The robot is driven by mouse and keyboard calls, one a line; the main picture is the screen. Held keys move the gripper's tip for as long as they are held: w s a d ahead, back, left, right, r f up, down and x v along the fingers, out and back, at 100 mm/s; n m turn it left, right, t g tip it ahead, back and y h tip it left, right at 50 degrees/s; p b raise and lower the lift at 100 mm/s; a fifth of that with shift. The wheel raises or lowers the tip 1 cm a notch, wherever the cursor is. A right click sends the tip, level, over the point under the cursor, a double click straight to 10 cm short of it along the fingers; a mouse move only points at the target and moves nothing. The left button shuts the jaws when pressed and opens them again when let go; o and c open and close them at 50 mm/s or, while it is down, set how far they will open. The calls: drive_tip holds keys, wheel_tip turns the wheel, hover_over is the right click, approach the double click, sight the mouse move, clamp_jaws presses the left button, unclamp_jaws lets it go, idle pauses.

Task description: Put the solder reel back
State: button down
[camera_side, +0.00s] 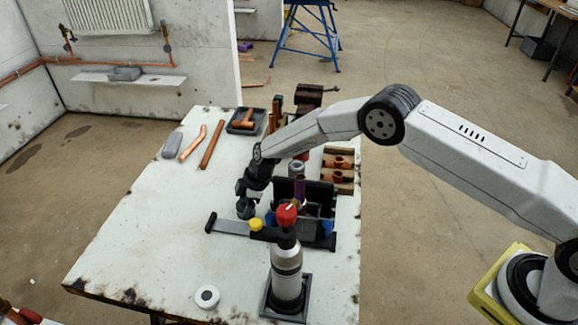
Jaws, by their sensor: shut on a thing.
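My gripper (246,191) is over the middle of the white bench, left of the black tool holder (319,190). It is shut on a small dark grey rounded thing, which looks like the solder reel (246,209). The fingers and the reel are both dark, so the exact grip is hard to make out. I cannot tell whether the reel touches the holder's flat grey left arm (232,226) just below it in the picture. Part of the holder is hidden behind the torch.
A gas torch (287,270) with a red knob stands upright at the front in a dark square base. A white roll (207,297) lies front left. Copper pipes (212,145), a grey block (172,145) and a black tray (246,121) are at the back. The bench's left middle is clear.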

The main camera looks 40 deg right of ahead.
drive_tip(key=shift+f, duration=0.1)
unclamp_jaws()
drive_tip(key=v, duration=1.2)
idle(0.5)
idle(0.5)
